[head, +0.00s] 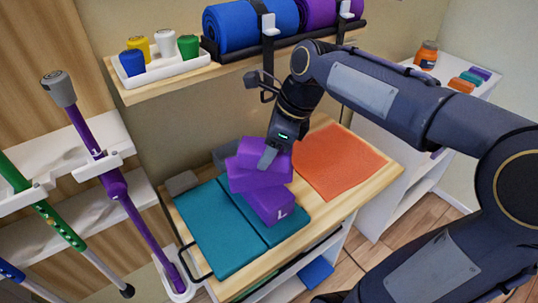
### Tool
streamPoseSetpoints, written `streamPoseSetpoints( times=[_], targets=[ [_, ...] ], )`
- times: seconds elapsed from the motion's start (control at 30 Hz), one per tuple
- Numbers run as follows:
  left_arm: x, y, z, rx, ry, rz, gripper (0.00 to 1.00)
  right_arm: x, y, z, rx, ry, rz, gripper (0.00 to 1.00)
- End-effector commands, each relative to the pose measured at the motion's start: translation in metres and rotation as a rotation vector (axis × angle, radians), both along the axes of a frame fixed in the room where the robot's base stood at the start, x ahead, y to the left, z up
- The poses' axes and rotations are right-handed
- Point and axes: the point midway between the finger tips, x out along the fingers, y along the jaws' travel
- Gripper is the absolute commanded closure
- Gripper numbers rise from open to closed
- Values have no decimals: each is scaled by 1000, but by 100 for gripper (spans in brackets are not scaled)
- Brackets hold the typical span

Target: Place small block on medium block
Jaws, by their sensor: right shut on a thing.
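Three purple blocks are piled on teal mats (220,238) on the wooden table. The large block (272,208), marked L, is at the bottom. The medium block (250,179) lies over it, turned at an angle. The small block (249,150) is at the top, right above the medium block; I cannot tell for sure whether they touch. My right gripper (268,158) reaches down from above and is shut on the small block, with one finger in front of its near face. My left gripper is out of view.
An orange mat (340,162) lies flat and bare to the right. A grey block (182,183) sits at the table's back left. A shelf above holds a white tray (165,68) of colored cups and rolled mats (238,28). Canes (120,190) stand at the left.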

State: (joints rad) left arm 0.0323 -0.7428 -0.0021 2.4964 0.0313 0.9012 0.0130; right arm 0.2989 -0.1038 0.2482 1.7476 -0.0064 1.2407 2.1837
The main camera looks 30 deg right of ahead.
Motion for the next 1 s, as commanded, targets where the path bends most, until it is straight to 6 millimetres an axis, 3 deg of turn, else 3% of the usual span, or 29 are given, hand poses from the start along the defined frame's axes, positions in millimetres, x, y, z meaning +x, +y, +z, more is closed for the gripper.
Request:
streamPoseSetpoints(
  times=[0.1,0.47,0.5,0.67,1.0],
  targets=[
    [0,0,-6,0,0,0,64,-1,0,-18,1,3,-1,72],
    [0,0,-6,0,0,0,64,-1,0,-21,0,0,-1,72],
    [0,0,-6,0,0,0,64,-1,0,-22,0,0,-1,48],
    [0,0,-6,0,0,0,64,-1,0,-21,0,0,-1,28],
    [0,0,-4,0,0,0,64,-1,0,-17,0,0,-1,28]
  ],
)
